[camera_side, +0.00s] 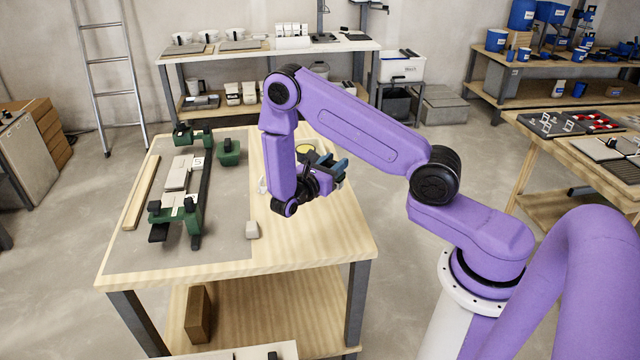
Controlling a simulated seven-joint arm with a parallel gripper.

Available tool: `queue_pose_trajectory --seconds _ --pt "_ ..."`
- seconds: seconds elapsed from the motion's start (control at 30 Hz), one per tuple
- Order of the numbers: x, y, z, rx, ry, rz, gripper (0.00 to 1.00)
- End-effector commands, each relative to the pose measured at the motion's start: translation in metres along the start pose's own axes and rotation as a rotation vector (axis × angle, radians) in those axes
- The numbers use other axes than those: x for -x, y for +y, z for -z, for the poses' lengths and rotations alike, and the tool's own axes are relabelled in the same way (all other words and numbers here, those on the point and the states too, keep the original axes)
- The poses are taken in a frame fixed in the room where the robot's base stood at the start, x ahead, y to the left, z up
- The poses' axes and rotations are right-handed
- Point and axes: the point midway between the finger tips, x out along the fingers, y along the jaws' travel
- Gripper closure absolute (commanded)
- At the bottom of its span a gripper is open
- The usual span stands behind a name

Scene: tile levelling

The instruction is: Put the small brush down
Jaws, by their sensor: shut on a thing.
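My gripper (328,168) is over the right half of the wooden table (310,234), past the edge of the grey mat (226,236). It points toward the right and back of the picture. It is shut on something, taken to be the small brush. The brush is too small and dark here to separate from the fingers, so its tilt and exact height above the table cannot be told.
On the mat stands a green frame (180,214) with pale tiles (178,172). A green block (229,152), a small pale block (252,230) and a wooden strip (140,194) lie near it. A yellow round thing (305,148) is behind my arm. The table's front right is clear.

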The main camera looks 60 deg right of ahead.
Motion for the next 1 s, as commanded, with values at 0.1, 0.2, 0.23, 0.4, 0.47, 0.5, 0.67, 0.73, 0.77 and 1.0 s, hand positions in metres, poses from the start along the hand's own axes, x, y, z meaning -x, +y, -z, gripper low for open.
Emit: queue_pose_trajectory --seconds 0.1,0.2,0.23,0.4,0.47,0.5,0.67,0.73,0.77,1.0 --pt "-0.007 0.017 0.015 0.000 -0.002 0.002 0.97" --pt "-0.012 0.029 0.031 0.001 -0.003 0.001 0.97" --pt "-0.013 0.032 0.035 -0.001 -0.002 0.001 0.97" --pt "-0.017 0.046 0.052 0.000 -0.002 -0.001 0.97" --pt "-0.018 0.049 0.055 0.000 -0.002 -0.001 0.97" --pt "-0.019 0.050 0.056 0.000 -0.002 -0.001 0.97" --pt "-0.021 0.055 0.064 0.000 -0.002 0.000 0.97" --pt "-0.021 0.055 0.074 0.003 -0.002 0.000 0.97" --pt "-0.021 0.056 0.078 0.002 -0.002 -0.001 0.97" --pt "-0.021 0.056 0.094 -0.001 -0.002 -0.001 0.97"
